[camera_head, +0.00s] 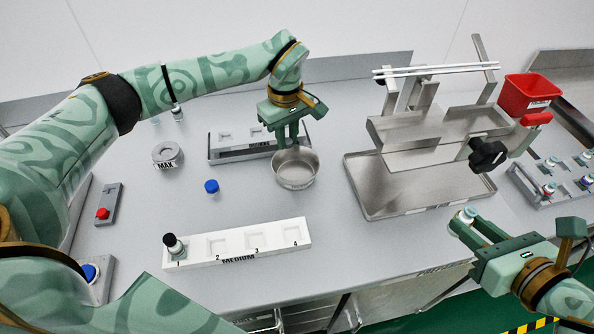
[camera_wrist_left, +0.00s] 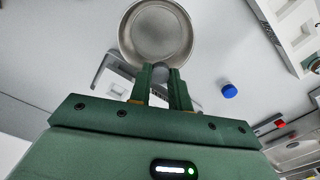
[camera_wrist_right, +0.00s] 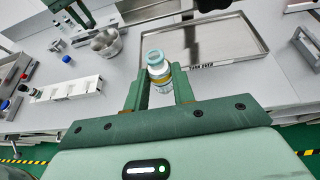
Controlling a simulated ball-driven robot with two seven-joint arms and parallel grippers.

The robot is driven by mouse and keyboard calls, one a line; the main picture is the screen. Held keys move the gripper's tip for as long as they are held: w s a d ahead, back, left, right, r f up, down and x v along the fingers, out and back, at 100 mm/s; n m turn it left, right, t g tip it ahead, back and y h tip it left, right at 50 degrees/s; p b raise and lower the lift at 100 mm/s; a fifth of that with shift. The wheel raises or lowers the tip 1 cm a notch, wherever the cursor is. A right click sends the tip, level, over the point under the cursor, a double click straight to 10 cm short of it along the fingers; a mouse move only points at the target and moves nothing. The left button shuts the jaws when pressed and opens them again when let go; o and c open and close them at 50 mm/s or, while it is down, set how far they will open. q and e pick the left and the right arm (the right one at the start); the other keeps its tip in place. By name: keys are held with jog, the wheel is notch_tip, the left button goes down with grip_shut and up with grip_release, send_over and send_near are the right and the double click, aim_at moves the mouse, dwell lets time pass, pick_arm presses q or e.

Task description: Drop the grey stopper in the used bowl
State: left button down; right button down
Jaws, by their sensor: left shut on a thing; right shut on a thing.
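The steel bowl (camera_head: 297,172) stands on the bench near the middle, with a small label on its front. It also shows in the left wrist view (camera_wrist_left: 150,35) and looks empty there. My left gripper (camera_head: 287,142) points down at the bowl's back rim, shut on the small round grey stopper (camera_wrist_left: 160,73). In the left wrist view the stopper overlaps the bowl's near edge; its height above the rim is hard to tell. My right gripper (camera_wrist_right: 157,85) is shut on an upright glass vial (camera_wrist_right: 157,66) with a teal rim. That vial also shows in the head view (camera_head: 467,216).
A white rack (camera_head: 237,245) with numbered slots holds a black-capped vial (camera_head: 174,246) in slot 1. A blue cap (camera_head: 211,187) lies left of the bowl. A grey rack (camera_head: 228,155) is behind it. A steel tray (camera_head: 380,205) and a stand with a black knob (camera_head: 488,155) are right.

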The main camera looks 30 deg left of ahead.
pick_arm(q)
jog(key=shift+d+r, duration=0.1)
jog(key=shift+d, duration=0.05)
jog(key=c, duration=1.2)
grip_release()
notch_tip(320, 180, up, 12)
jog(key=p, duration=0.2)
